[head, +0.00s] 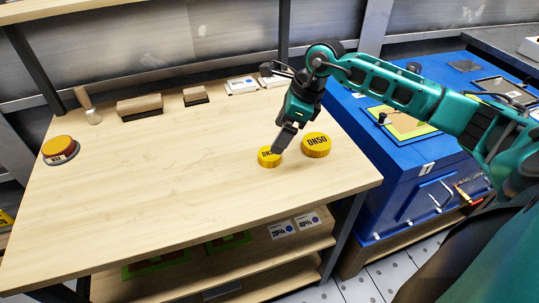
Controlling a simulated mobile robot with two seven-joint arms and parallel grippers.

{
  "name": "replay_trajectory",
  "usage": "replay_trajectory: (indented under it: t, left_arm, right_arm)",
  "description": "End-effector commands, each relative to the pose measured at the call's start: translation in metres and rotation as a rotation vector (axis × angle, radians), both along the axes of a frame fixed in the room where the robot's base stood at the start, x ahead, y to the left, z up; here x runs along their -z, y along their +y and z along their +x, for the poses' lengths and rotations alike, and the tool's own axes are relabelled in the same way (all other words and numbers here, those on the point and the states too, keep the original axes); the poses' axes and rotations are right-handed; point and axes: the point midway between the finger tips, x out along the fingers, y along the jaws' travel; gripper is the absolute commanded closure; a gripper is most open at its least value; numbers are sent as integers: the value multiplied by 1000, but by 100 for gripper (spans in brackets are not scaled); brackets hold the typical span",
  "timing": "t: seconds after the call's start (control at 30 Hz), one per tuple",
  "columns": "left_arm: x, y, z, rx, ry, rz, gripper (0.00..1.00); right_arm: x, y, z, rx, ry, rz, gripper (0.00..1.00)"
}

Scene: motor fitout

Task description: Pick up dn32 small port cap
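A small yellow round cap (268,159), its "DN" label partly hidden, lies on the wooden workbench (150,190). A larger yellow cap marked DN50 (316,144) lies just right of it. My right gripper (279,149) comes down from above right, with its fingertips over or at the small cap's upper right edge. The fingers overlap in this view, so I cannot tell whether they are open or touching the cap. My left gripper is not in view.
Brushes (139,106), a small block (195,95) and white boxes (241,85) line the back. A blue cabinet (410,150) stands right. The bench's middle is clear.

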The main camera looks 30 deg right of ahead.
Motion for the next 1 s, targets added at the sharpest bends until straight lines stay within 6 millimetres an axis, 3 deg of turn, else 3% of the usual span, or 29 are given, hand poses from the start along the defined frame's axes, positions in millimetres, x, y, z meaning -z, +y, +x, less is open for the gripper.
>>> replay_trajectory:
  t: [0.27, 0.5, 0.83, 1.0]
  left_arm:
    - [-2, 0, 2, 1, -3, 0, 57]
    - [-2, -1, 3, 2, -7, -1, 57]
    - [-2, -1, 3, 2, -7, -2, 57]
    - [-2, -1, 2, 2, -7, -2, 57]
  right_arm:
    - [23, 8, 4, -1, 2, 3, 11]
    - [57, 17, 10, -1, 2, 4, 11]
    - [64, 19, 12, 1, 0, 1, 11]
    - [64, 19, 12, 1, 0, 2, 26]
